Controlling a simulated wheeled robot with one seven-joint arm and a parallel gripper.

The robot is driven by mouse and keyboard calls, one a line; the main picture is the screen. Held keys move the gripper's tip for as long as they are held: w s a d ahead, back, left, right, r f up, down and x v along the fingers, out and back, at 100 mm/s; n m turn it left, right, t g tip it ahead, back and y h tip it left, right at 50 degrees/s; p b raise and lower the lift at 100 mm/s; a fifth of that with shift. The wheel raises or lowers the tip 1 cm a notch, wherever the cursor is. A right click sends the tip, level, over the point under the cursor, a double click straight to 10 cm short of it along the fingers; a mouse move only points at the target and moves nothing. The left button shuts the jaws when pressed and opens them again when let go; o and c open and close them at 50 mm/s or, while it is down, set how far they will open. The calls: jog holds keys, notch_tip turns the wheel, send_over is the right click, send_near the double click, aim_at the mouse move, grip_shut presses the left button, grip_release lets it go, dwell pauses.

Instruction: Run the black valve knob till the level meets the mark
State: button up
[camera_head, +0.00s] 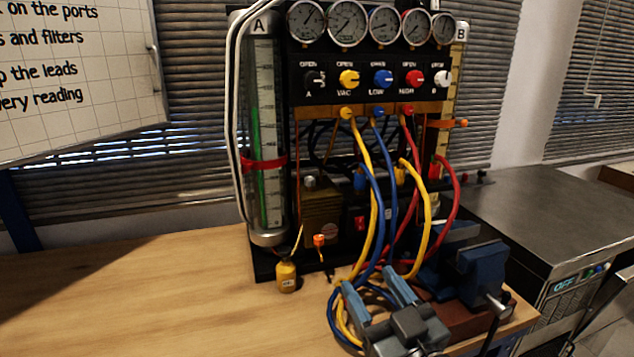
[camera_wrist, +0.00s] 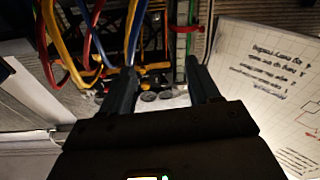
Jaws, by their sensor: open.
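The black valve knob (camera_head: 313,78) is at the left end of a row of coloured knobs on the dark panel, above the letter A. The clear tube A (camera_head: 265,130) stands left of it, with a scale and a narrow green column inside. A red ring (camera_head: 263,163) goes around the tube; green shows both above and below it. I cannot read the exact level. My gripper (camera_head: 374,278) is open and empty, low in front of the rig and well below the knob. In the wrist view, my gripper (camera_wrist: 160,82) points at the rig, with tube A (camera_wrist: 184,50) beyond the fingers.
Yellow, blue and red hoses (camera_head: 375,190) hang in front of the rig, close to my gripper. A blue vise (camera_head: 480,272) stands at the right. A small yellow bottle (camera_head: 287,276) stands at the rig's foot. The bench (camera_head: 130,300) is clear at left.

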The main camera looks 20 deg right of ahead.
jog(key=w+r+t, duration=0.2)
jog(key=w+r, duration=0.7)
jog(key=r, duration=0.1)
jog(key=p, duration=0.1)
send_near(314, 82)
jog(key=shift+n+t, duration=0.3)
jog(key=shift+t, duration=0.1)
jog(key=x, duration=0.2)
jog(key=p+x, duration=0.1)
jog(key=x, duration=0.2)
jog(key=p+x, duration=0.1)
jog(key=x, duration=0.2)
jog(key=shift+w+f, duration=0.25)
jog(key=shift+f, duration=0.05)
jog(key=c, duration=1)
jog(key=shift+c, duration=0.2)
